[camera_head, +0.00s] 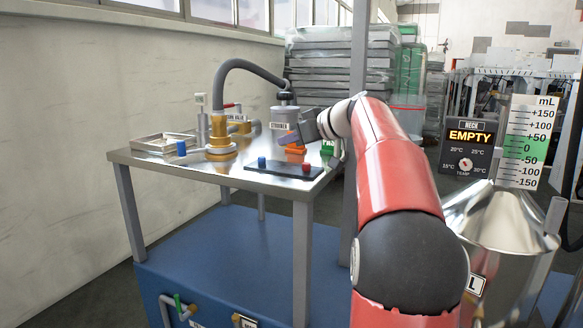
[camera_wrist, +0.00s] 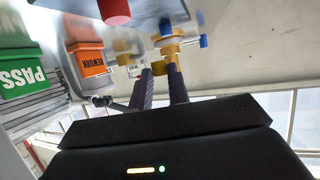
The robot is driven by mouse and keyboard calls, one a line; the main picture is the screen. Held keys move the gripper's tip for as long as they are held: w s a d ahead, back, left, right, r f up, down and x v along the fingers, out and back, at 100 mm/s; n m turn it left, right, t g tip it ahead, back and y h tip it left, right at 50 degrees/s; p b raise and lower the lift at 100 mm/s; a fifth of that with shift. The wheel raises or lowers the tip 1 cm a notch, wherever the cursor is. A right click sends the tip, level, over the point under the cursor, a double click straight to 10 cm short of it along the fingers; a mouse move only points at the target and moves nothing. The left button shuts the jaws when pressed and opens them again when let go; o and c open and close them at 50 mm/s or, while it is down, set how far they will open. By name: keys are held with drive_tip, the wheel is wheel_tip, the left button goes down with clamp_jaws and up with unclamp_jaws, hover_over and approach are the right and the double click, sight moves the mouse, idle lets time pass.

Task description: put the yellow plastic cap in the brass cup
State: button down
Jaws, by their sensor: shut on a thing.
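My gripper (camera_wrist: 161,72) is shut on a small yellow-gold piece (camera_wrist: 160,68), most likely the yellow cap, at its fingertips in the wrist view. In the head view my gripper (camera_head: 286,140) is above the right part of the metal table, its fingers pointing left; the held piece cannot be made out there. A brass-coloured round fitting (camera_head: 220,150) stands on the table, left of my gripper, under a dark curved hose. Brass parts also show beyond my fingertips in the wrist view (camera_wrist: 168,42). I cannot tell for sure which brass part is the cup.
A black tray (camera_head: 267,180) with a blue and a red knob lies at the table's front edge. An orange REWORK bin (camera_wrist: 89,59) and a green PASS bin (camera_wrist: 22,72) stand near my gripper. A shallow metal tray (camera_head: 160,143) with a blue piece (camera_head: 181,148) is at the left.

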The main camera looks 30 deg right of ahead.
sight(292, 169)
drive_tip(key=shift+f+b, duration=0.65)
drive_tip(key=shift+f, duration=1.9)
drive_tip(key=shift+f, duration=0.2)
drive_tip(key=c, duration=1.3)
unclamp_jaws()
drive_tip(key=shift+c, duration=0.2)
drive_tip(key=shift+r, duration=0.15)
